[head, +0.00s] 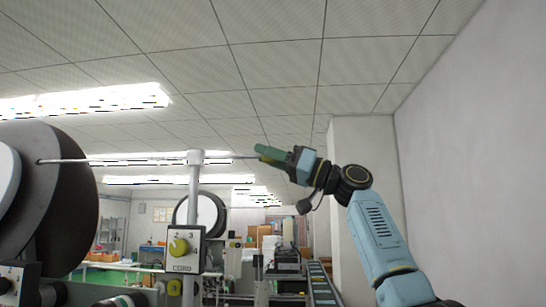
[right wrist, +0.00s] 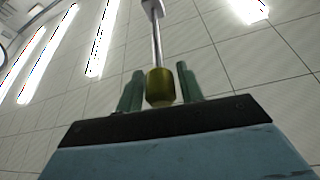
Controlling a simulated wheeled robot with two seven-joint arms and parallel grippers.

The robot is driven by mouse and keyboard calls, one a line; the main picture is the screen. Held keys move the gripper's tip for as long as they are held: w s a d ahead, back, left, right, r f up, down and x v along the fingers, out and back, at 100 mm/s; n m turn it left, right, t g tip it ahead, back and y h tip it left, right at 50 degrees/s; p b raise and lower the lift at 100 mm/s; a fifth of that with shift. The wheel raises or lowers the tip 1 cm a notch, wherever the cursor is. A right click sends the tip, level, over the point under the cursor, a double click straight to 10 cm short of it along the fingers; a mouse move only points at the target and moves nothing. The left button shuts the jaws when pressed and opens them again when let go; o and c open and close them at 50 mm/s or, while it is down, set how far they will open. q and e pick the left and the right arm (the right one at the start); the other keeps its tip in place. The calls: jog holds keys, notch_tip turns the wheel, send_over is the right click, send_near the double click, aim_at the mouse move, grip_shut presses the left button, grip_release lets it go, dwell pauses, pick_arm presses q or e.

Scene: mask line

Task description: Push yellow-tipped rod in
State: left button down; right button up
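The thin metal rod (head: 228,156) runs level from the dark disc at the left, through a white fitting on a post, to my right gripper (head: 264,153). In the right wrist view the rod (right wrist: 156,42) ends in a yellow tip (right wrist: 160,88). The tip lies between the two green fingers of my right gripper (right wrist: 160,72), close to the palm. Narrow gaps seem to show beside the tip, so the fingers look open around it. In the head view the fingers mostly hide the tip. My left gripper is not in view.
The white post (head: 193,205) carries the fitting (head: 195,157) and a CORD knob box (head: 183,249). A large dark disc (head: 70,205) fills the left side. A column and bare wall (head: 460,170) stand at the right. Workshop machines are behind.

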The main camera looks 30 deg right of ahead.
jog(key=shift+o, duration=1.1)
jog(key=shift+w+a, duration=0.1)
jog(key=shift+a, duration=0.05)
jog(key=b+v, duration=0.5)
jog(key=v, duration=0.8)
jog(key=shift+d, duration=0.25)
